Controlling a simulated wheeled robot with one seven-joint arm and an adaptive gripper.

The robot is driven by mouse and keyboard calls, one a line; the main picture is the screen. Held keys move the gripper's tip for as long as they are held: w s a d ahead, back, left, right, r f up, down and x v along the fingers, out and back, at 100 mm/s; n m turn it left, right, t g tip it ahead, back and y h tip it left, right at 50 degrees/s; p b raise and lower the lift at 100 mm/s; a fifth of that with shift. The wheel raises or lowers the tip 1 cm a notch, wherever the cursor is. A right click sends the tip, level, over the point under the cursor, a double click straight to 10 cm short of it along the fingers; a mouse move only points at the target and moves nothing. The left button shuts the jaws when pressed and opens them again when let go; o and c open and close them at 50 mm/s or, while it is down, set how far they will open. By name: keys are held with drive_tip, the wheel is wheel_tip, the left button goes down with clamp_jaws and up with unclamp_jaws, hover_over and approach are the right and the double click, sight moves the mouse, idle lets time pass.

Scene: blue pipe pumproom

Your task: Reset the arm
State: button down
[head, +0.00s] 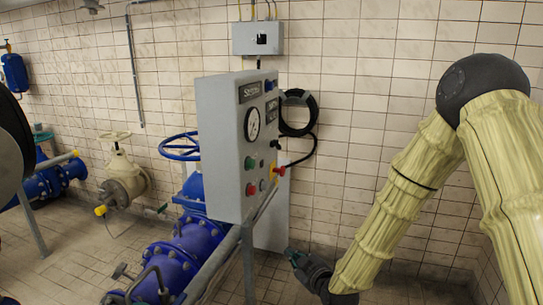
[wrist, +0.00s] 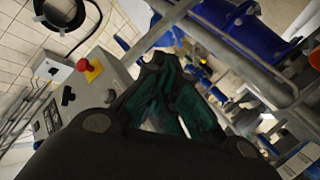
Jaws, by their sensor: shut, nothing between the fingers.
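My arm (head: 415,185), in a pale yellow cover with a dark elbow joint, fills the right of the head view. It rises to the elbow and bends down and left toward the floor. My gripper (head: 295,258) is at its low end, right of the control panel's stand and below the grey control panel (head: 222,150). In the wrist view my gripper (wrist: 165,62) has its dark green fingers drawn together at the tips, with nothing held. The control panel shows tilted at the left there, with a red knob on a yellow base (wrist: 90,70). I cannot tell the exact gap to the stand.
Blue pipes (head: 180,262) with a blue handwheel (head: 180,147) run left of the panel. A grey metal post (head: 249,265) stands close to my gripper. A coiled black hose (head: 298,112) hangs on the tiled wall. A cream valve (head: 122,170) stands further left.

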drive_tip(key=s+d+f+m+g+h, duration=0.2)
drive_tip(key=s+d+f+m+g, duration=0.15)
drive_tip(key=s+f, duration=0.65)
drive_tip(key=s+d+f+m+g+h, duration=0.1)
drive_tip(key=s+d+f+m+g, duration=0.2)
drive_tip(key=s+f, duration=0.75)
drive_tip(key=s+d+f+m+g+h, duration=0.1)
drive_tip(key=s+d+f+g, duration=0.1)
drive_tip(key=s, duration=0.6)
drive_tip(key=s+d+f+m+g+h, duration=0.1)
drive_tip(key=s+d+f+m+g, duration=0.1)
drive_tip(key=s+d+f, duration=0.2)
drive_tip(key=s+d+f+m+g+h, duration=0.1)
drive_tip(key=s+f, duration=0.5)
drive_tip(key=s, duration=0.7)
drive_tip(key=d+m+g, duration=0.1)
drive_tip(key=d+g, duration=0.1)
drive_tip(key=shift+d+f, duration=0.3)
drive_tip(key=shift+d, duration=0.1)
